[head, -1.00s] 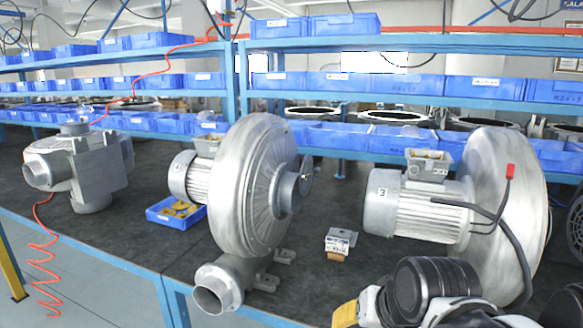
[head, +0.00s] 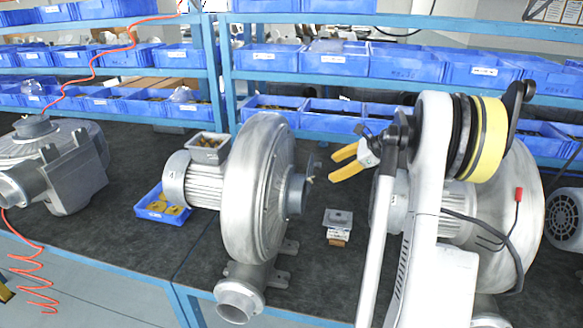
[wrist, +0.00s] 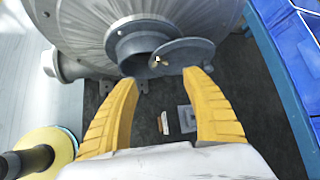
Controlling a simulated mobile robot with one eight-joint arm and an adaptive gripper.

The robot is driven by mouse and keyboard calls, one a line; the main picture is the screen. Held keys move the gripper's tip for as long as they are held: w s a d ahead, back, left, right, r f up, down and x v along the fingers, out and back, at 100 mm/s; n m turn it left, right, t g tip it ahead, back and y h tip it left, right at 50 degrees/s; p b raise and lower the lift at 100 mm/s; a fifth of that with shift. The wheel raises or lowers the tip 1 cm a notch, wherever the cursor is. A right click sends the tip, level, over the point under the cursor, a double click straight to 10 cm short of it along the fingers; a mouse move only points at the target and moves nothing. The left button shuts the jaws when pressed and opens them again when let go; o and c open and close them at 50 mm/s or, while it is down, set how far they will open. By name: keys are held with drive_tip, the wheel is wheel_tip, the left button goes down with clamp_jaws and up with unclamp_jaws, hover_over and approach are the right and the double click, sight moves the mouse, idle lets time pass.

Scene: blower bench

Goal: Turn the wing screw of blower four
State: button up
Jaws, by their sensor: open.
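The middle blower (head: 262,190) is a large silver casing with a side outlet. No number is readable on it now. In the wrist view, a round plate (wrist: 188,52) stands partly swung aside from the outlet flange (wrist: 140,38), leaving a dark opening. A small brass-coloured wing screw (wrist: 160,61) sits on the plate; it also shows small in the head view (head: 310,179). My gripper (head: 333,166) is open and empty, its yellow fingers pointing towards the plate from the right. In the wrist view, the fingertips (wrist: 160,76) lie either side of the screw in the picture, seemingly short of it.
Another blower (head: 510,215) stands at the right, partly hidden by my arm. A small box (head: 337,222) lies on the dark bench between the blowers. A blue bin (head: 160,208) is left of the middle blower. Blue shelves (head: 400,85) with bins stand behind.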

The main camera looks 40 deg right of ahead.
sight(312, 179)
drive_tip(key=b+x, duration=0.1)
drive_tip(key=x, duration=0.9)
drive_tip(key=shift+f, duration=0.2)
drive_tip(key=shift+c, duration=0.2)
drive_tip(key=c, duration=1.2)
drive_tip(key=shift+o, duration=0.2)
